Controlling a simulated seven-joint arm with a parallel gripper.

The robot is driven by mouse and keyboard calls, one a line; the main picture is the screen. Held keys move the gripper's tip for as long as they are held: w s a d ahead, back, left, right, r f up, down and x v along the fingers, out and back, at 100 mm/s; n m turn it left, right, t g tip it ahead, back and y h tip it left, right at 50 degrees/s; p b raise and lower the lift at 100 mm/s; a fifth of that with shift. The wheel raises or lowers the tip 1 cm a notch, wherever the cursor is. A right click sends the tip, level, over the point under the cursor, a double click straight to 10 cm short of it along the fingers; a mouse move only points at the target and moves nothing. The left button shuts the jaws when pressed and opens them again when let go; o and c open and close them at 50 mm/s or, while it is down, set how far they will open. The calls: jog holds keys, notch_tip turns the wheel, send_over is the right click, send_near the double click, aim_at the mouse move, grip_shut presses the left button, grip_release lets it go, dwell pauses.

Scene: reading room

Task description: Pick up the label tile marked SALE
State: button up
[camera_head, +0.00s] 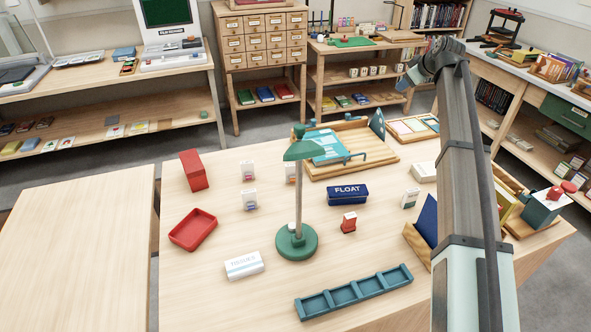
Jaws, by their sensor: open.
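Several small upright white tiles or cards stand on the main table: one at the back left (247,171), one in front of it (249,201), one partly behind the lamp (290,173) and one at the right (410,199). Their print is too small to read, so I cannot tell which is marked SALE. A red block with a white face (349,222) stands right of the lamp. My arm rises along the right side. My gripper (405,80) appears at its far end, high above the table's back right, open and apart from the tiles; its fingers are hard to make out.
A green lamp (297,242) stands mid-table. Around it are a blue FLOAT box (347,194), a red tray (193,230), a red box (194,170), a white TISSUES box (244,265) and a teal divided rack (354,292). A wooden tray (381,161) lies behind. The front left is clear.

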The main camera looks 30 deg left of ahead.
jog(key=s+a+f+n+g, duration=0.5)
jog(key=s+a+f+n, duration=0.15)
jog(key=s+a, duration=0.6)
jog(key=n+g+h, duration=0.2)
jog(key=n+g, duration=0.3)
jog(key=n, duration=0.1)
send_near(292, 165)
jog(key=shift+m, duration=0.25)
jog(key=x, duration=1)
jog(key=shift+a+f, duration=0.1)
grip_shut()
